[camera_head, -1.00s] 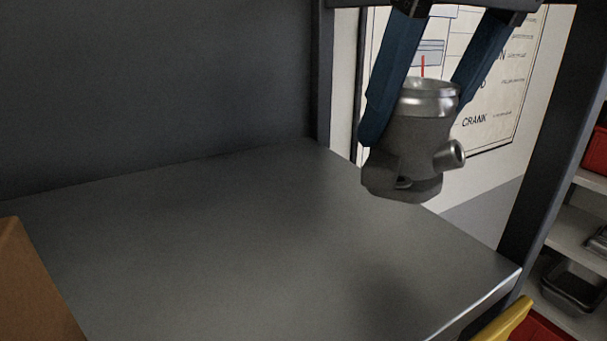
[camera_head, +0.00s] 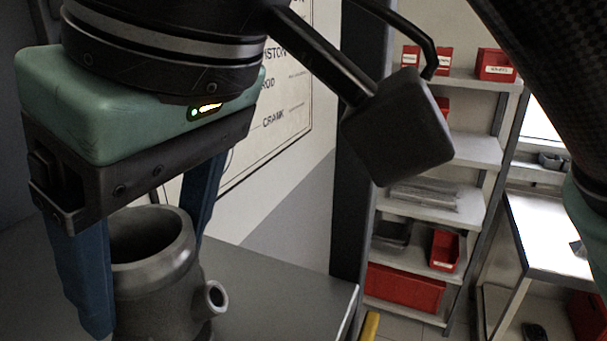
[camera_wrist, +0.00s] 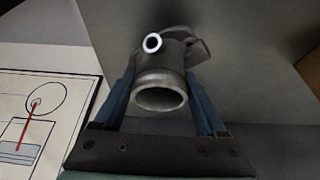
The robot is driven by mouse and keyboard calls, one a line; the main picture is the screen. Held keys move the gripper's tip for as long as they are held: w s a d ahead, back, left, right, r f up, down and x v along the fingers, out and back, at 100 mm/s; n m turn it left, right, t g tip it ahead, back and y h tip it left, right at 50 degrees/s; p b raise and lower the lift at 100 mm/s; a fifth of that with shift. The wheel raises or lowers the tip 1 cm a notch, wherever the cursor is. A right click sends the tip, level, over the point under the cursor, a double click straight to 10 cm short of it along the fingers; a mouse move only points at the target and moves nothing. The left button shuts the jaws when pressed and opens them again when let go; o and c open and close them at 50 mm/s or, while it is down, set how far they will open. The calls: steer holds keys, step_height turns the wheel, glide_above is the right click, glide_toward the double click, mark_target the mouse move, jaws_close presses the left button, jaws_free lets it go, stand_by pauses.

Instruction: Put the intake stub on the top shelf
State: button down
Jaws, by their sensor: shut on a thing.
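The intake stub (camera_head: 155,290) is a grey metal tube with a wide round mouth and a small side pipe. My gripper (camera_head: 148,270) is shut on it, with one blue finger on each side below the mouth. The stub is upright over the grey metal shelf surface (camera_head: 290,295). Its base is not clear in the head view, so I cannot tell whether it touches the surface. In the wrist view, the stub (camera_wrist: 160,78) sits between the fingers, and the grey surface (camera_wrist: 240,45) lies beyond it.
A dark upright post (camera_head: 362,190) stands at the shelf's right corner. A wall chart (camera_head: 285,110) hangs behind. A brown box (camera_wrist: 310,70) is at the wrist view's right edge. Storage racks with red bins (camera_head: 403,288) stand farther right. The surface around the stub looks clear.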

steer(key=shift+f, duration=1.15)
steer(key=shift+f, duration=0.1)
jaws_free()
steer(key=shift+r+p, duration=0.35)
steer(key=shift+p, duration=0.05)
steer(key=p+v, duration=0.2)
steer(key=v, duration=0.9)
steer(key=shift+r, duration=0.25)
steer(key=shift+d, duration=0.15)
